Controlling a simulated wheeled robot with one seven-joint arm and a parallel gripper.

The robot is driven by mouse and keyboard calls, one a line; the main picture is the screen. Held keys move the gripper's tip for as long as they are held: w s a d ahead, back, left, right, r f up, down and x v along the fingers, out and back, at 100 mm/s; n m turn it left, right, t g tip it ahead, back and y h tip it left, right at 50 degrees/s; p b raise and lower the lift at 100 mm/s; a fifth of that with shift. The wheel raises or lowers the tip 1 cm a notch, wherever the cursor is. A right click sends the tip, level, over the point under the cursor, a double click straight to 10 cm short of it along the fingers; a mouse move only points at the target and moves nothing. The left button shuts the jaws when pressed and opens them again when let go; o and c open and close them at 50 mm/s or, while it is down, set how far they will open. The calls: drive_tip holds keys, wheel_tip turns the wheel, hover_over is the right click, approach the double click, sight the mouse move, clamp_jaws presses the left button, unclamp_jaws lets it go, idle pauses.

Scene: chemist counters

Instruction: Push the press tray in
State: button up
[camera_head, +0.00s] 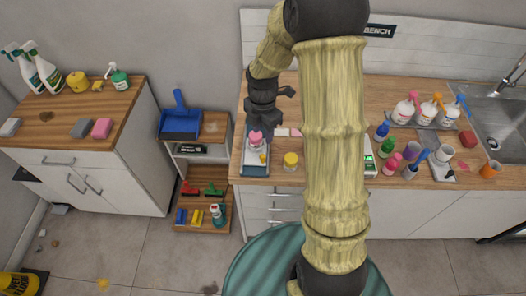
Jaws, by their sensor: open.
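A blue-grey tray (250,170), which seems to be the press tray, lies at the left end of the long wooden counter, its near end by the front edge. A pink item (256,143) and a small yellow item (263,158) are on it. My gripper (268,120) is open and hangs over the far part of the tray, just behind the pink item. Whether it touches anything I cannot tell. The tray's far end and any press body are hidden behind my gripper and arm.
A yellow-lidded jar (290,161) stands close right of the tray. My arm hides the counter's middle. Several bottles and cups stand farther right, before the sink (500,125). A lower shelf with a blue dustpan (181,120) is at left, beside another wooden-topped cabinet (70,110).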

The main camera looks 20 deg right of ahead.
sight(263, 155)
wheel_tip(263, 155, down, 12)
drive_tip(key=shift+r+p, duration=0.2)
drive_tip(key=shift+p, duration=0.85)
clamp_jaws()
